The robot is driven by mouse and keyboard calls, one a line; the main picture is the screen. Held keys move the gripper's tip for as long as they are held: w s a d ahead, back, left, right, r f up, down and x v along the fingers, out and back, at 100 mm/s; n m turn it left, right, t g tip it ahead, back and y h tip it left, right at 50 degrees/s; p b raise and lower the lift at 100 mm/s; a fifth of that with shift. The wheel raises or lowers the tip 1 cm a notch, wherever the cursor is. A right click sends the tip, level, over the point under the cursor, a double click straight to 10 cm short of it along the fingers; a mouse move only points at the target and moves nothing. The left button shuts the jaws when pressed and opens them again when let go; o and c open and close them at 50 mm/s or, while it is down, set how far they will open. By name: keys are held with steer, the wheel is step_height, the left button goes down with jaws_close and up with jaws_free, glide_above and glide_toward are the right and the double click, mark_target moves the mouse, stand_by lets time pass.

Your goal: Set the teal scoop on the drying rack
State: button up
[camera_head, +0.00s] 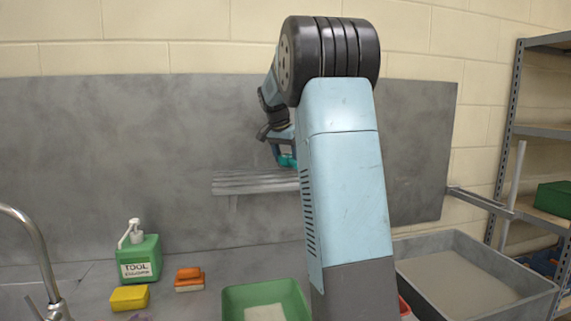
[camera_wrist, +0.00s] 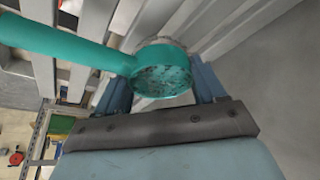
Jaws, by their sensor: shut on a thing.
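The teal scoop (camera_wrist: 65,42) is held in my gripper (camera_wrist: 164,78), which is shut on its round cup. The scoop's handle reaches to the upper left in the wrist view, and its cup is speckled with dark bits. In the head view a small part of the scoop (camera_head: 287,160) shows beneath my gripper (camera_head: 278,138); my arm hides the rest. The drying rack (camera_head: 240,182) is a grey slatted shelf on the wall panel. Its slats (camera_wrist: 245,22) lie behind the scoop in the wrist view. I cannot tell whether the scoop touches them.
On the counter stand a green soap bottle (camera_head: 139,262), a yellow sponge (camera_head: 129,298), an orange brush (camera_head: 189,279) and a green tub (camera_head: 235,299). A tap (camera_head: 38,250) is at left. A grey tray (camera_head: 400,267) and shelving (camera_head: 506,130) are at right. The rack's left part looks clear.

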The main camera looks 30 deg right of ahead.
step_height(320, 180, down, 2)
steer(key=shift+a+f, duration=0.1)
steer(key=shift+f, duration=0.05)
steer(key=o, duration=1.2)
steer(key=shift+s, duration=0.1)
